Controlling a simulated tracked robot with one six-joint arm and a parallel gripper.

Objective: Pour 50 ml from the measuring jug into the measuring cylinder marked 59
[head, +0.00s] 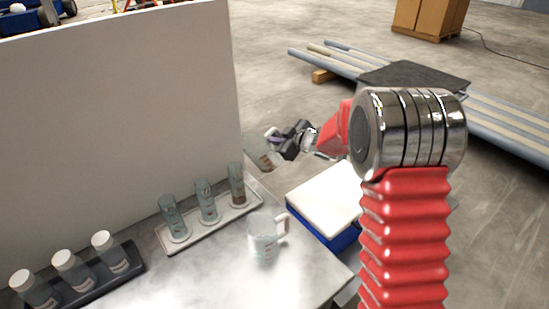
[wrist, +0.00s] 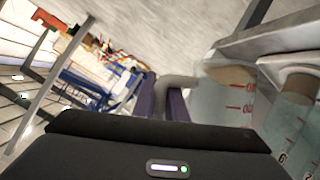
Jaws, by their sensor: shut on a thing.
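My gripper (head: 285,141) is shut on the grey handle (wrist: 178,84) of a clear measuring jug (head: 262,153), with purple pads on either side in the wrist view. The jug (wrist: 228,97) has red marks and brownish content, and is tilted in the air just behind and above the right-hand cylinder. Three clear measuring cylinders stand in a row on a pale tray (head: 215,223): left (head: 172,218), middle (head: 206,202), right (head: 237,186). The right one looks brownish inside. I cannot read which is marked 59. I cannot tell whether liquid is flowing.
Another clear jug (head: 263,238) with a handle stands on the table in front of the tray. A dark rack (head: 128,262) with white-capped bottles is at left. A tall white panel (head: 110,110) stands behind the table. A blue box with a white lid (head: 328,197) is at right.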

